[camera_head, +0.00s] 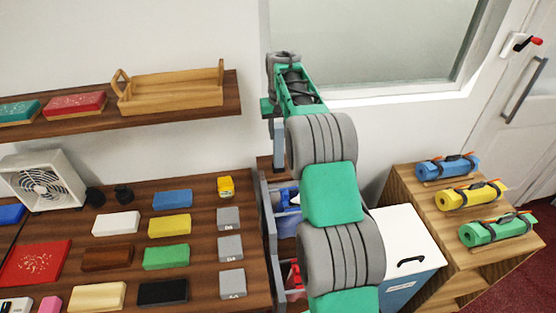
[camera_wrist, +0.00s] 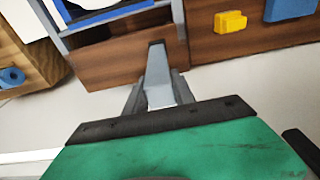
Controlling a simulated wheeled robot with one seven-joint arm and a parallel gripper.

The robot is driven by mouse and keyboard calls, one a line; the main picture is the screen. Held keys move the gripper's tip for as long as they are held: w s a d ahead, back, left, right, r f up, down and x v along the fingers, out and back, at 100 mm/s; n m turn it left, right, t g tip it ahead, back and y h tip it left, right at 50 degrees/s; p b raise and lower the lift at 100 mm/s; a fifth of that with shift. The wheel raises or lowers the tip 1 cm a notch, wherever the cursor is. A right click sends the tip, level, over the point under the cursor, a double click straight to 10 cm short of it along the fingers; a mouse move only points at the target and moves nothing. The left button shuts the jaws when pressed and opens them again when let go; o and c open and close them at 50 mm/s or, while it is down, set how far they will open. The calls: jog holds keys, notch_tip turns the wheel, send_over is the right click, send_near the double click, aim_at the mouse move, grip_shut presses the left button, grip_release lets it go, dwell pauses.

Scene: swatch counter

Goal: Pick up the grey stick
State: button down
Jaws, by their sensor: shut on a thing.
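The grey stick (camera_wrist: 158,72) is between the fingers of my gripper (camera_wrist: 159,92) in the wrist view. My gripper is shut on it, and the stick reaches out past the fingertips with a darker end. In the head view a narrow grey piece, which looks like the stick (camera_head: 279,152), hangs below the end of my arm near the wall, beside the counter's right end. My arm hides part of that area, and my fingers are too small there to make out.
The wooden counter (camera_head: 203,291) holds coloured blocks and several grey numbered blocks (camera_head: 229,246). A grey rack (camera_head: 268,228) with blue and red things stands at its right edge. Right of my arm are a white-lidded bin (camera_head: 393,240) and a wooden stand (camera_head: 412,207) with rolled mats.

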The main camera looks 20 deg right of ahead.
aim_at(278, 125)
jog(key=shift+r, duration=0.1)
dwell(0.3)
jog(key=shift+r, duration=0.2)
notch_tip(278, 125, up, 2)
jog(key=shift+r+b, duration=0.25)
jog(key=shift+b, duration=0.65)
jog(key=s+r+b, duration=0.3)
jog(key=s+r, duration=0.7)
jog(key=s, duration=0.4)
jog(key=shift+d, duration=0.45)
